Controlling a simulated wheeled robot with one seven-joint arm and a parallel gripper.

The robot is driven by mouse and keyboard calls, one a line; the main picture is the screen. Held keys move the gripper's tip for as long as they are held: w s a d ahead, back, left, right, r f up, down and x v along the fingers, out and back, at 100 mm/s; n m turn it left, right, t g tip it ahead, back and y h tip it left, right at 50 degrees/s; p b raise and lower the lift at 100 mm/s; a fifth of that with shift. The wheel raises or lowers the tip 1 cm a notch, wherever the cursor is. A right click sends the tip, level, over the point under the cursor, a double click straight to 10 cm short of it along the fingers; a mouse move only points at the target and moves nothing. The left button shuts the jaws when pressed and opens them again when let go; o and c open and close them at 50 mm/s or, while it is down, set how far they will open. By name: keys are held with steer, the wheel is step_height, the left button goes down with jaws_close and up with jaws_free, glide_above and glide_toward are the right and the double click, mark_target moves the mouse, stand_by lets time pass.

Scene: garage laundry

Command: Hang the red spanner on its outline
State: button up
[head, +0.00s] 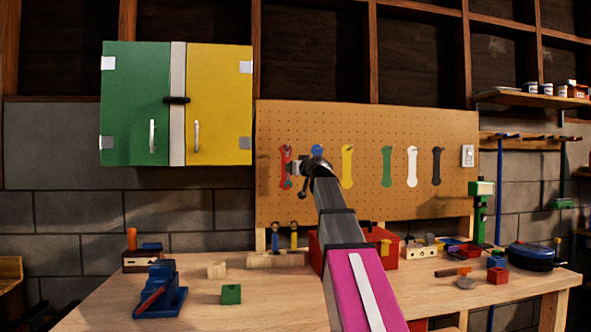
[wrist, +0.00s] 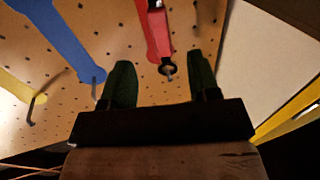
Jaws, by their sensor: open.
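The red spanner (wrist: 158,32) lies against the pegboard over its red outline in the wrist view. A dark ring at its near end surrounds a small metal peg. I cannot tell spanner from outline along the whole shape. In the head view the red shape (head: 286,162) is at the left of the row, partly hidden by my gripper (head: 298,169). In the wrist view my gripper (wrist: 162,82) is open, its two dark green fingers apart on either side of the ring end, with nothing held between them.
The pegboard (head: 330,120) also bears blue (wrist: 58,35), yellow (head: 347,165), green, white and black shapes to the right. Below it stands a workbench (head: 215,312) with a red box (head: 313,250), blocks and tools. A green and yellow cabinet (head: 140,100) hangs at left.

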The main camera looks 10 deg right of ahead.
steer(key=x, duration=1)
jaws_close()
stand_by(0.4)
jaws_free()
